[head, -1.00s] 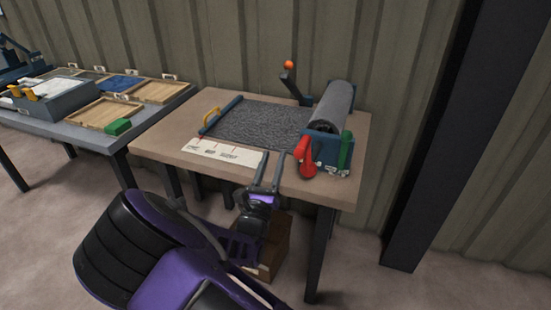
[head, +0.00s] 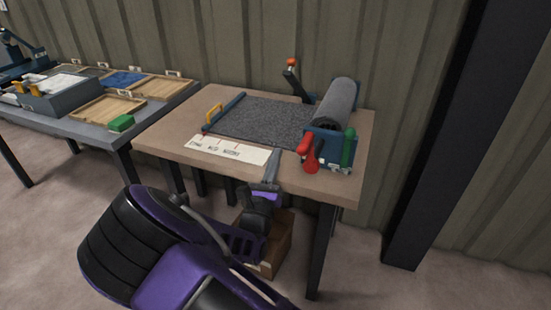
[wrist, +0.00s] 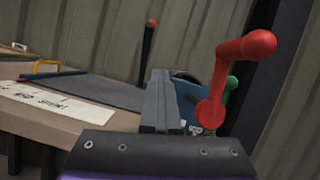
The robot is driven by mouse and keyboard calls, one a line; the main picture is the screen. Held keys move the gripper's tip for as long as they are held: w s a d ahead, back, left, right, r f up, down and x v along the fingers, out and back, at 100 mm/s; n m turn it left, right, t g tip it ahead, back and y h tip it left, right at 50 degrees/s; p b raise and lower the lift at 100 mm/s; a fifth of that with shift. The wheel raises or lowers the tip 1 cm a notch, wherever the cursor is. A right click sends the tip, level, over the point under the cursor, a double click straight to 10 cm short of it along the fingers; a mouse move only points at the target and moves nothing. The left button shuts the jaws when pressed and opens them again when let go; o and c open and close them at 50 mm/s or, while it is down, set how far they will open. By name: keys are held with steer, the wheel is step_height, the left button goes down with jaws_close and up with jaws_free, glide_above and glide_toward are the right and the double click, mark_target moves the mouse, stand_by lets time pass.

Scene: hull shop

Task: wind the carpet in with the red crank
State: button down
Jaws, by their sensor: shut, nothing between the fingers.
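The red crank (head: 309,154) is on the front of the blue roller stand (head: 331,146) at the right of the table. In the wrist view the red crank (wrist: 231,78) stands to the right of my gripper (wrist: 160,82), with its knob up and to the right. The dark grey carpet (head: 262,122) lies flat on the table and runs to the grey roll (head: 338,104). A blue bar with a yellow handle (head: 213,114) edges its left end. My gripper (head: 275,153) is shut and empty, at the table's front edge, left of the crank and apart from it.
A green handle (head: 348,147) stands right of the crank. A dark lever with an orange knob (head: 294,78) rises behind the carpet. A white marked strip (head: 228,150) lies along the front. A second table (head: 95,135) holds trays at left. A dark post (head: 433,140) stands at right.

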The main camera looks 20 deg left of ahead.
steer(key=c, duration=1.6)
jaws_free()
steer(key=c, duration=0.6)
jaws_free()
steer(key=v, duration=1.7)
steer(key=shift+s+p, duration=0.15)
steer(key=shift+p, duration=0.25)
